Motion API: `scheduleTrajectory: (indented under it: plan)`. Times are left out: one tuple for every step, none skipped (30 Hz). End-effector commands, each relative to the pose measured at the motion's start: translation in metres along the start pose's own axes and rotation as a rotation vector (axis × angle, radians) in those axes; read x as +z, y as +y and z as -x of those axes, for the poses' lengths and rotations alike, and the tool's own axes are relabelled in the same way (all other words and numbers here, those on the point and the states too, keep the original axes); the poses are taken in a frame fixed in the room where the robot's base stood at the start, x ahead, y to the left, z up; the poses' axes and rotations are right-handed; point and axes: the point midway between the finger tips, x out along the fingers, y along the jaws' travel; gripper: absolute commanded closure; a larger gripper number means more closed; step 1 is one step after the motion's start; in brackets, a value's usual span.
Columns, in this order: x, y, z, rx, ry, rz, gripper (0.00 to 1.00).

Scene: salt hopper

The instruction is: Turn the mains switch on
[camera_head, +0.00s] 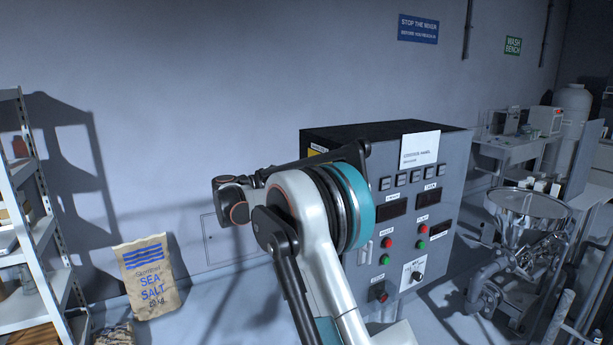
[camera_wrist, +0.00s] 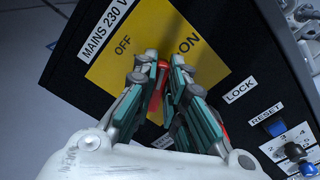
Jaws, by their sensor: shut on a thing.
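The mains switch has a yellow plate (camera_wrist: 108,68) marked OFF and ON, with a MAINS 230 V label above it, on a dark panel in the wrist view. My gripper (camera_wrist: 164,68) is over the plate with its fingers closed on the red switch handle (camera_wrist: 161,69). Only small red parts of the handle show between and beside the fingers. The handle lies between the OFF and ON words; its exact setting is hidden. In the head view my arm covers my gripper, and only a yellow corner (camera_head: 316,149) shows on the cabinet's side.
The grey control cabinet (camera_head: 452,190) has buttons and displays on its front. A LOCK label, a blue RESET switch (camera_wrist: 275,126) and a numbered knob (camera_wrist: 295,152) sit close right of my gripper. A salt sack (camera_head: 148,278) and shelf (camera_head: 40,262) stand left; a steel hopper (camera_head: 526,205) stands right.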

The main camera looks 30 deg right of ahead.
Motion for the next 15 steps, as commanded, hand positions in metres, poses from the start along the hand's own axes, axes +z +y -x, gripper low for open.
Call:
scheduleTrajectory:
  plan:
    - [-0.0002,-0.001,0.0005,0.0,0.001,-0.044,1.0]
    - [-0.0002,-0.0014,0.0005,0.0,0.001,-0.072,1.0]
    - [-0.0003,-0.002,0.0005,0.0,0.001,-0.108,1.0]
    - [-0.0003,-0.0024,0.0005,0.0,0.001,-0.136,1.0]
    - [-0.0004,-0.0029,0.0005,0.0,0.001,-0.163,1.0]
    - [-0.0005,-0.0034,0.0005,-0.001,0.001,-0.197,1.0]
    - [-0.0006,-0.0038,0.0005,-0.001,0.001,-0.222,1.0]
    - [-0.0007,-0.0042,0.0005,-0.001,0.001,-0.246,1.0]
    - [-0.0009,-0.0048,0.0005,-0.001,0.0,-0.277,1.0]
    - [-0.001,-0.0051,0.0005,-0.001,0.001,-0.299,1.0]
    - [-0.0011,-0.0055,0.0005,-0.001,0.0,-0.321,1.0]
    - [-0.0012,-0.0059,0.0005,-0.001,0.0,-0.349,1.0]
    - [-0.0013,-0.0062,0.0005,-0.001,0.0,-0.367,1.0]
    - [-0.0015,-0.0065,0.0005,-0.001,0.0,-0.385,1.0]
    - [-0.0016,-0.0069,0.0005,-0.001,0.0,-0.408,1.0]
